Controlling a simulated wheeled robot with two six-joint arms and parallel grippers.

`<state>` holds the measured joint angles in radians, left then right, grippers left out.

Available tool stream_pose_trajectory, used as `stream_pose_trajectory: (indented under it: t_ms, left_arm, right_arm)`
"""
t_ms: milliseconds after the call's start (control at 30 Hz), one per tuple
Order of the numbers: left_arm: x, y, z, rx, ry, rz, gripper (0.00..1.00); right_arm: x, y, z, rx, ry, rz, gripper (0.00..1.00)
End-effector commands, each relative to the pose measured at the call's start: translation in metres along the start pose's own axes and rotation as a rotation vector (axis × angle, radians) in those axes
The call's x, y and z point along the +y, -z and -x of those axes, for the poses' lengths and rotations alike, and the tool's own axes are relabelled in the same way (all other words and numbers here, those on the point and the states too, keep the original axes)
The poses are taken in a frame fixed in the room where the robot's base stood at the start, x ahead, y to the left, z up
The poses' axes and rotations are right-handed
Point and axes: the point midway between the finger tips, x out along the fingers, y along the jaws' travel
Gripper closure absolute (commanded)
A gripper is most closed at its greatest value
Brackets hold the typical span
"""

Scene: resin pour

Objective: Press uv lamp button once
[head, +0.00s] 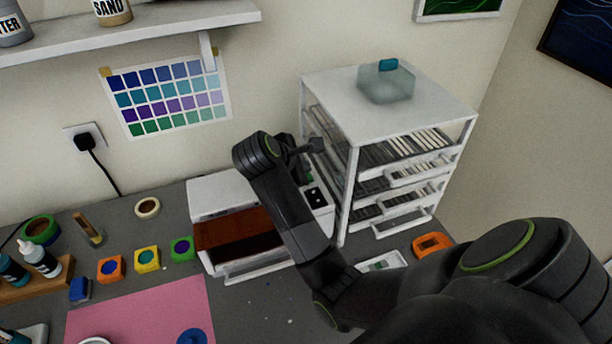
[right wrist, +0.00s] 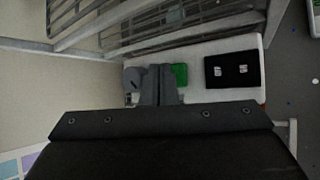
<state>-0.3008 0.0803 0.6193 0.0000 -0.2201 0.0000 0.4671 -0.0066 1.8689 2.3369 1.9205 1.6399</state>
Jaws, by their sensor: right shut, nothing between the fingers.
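The UV lamp (head: 222,190) is a white box with a reddish-brown front window, standing on the grey table left of the drawer rack. Its right side carries a control panel with a black plate (head: 316,196). In the right wrist view the panel shows a green button (right wrist: 180,74), the black plate (right wrist: 234,70) with two pale marks, and a grey round part. My right gripper (head: 314,146) is shut and empty above the panel's far end. In the right wrist view its fingertips (right wrist: 160,72) appear just left of the green button and overlap its edge; contact cannot be told. My left gripper is not in view.
A white drawer rack (head: 352,190) with a glass container (head: 386,84) on top stands close to the right of my gripper. The wall is behind the lamp.

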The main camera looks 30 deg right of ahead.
Motion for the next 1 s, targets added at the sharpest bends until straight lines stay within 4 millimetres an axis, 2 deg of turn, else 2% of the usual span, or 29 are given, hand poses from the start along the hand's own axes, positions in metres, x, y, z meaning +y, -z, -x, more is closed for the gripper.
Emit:
stream_pose_trajectory:
  t_ms: [667, 1000]
  left_arm:
    - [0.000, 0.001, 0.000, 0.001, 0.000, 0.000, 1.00]
    - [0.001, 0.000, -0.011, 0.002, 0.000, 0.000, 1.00]
  right_arm:
    - [0.000, 0.000, 0.000, 0.000, 0.000, 0.000, 1.00]
    - [-0.005, 0.004, -0.006, 0.000, 0.000, 0.000, 1.00]
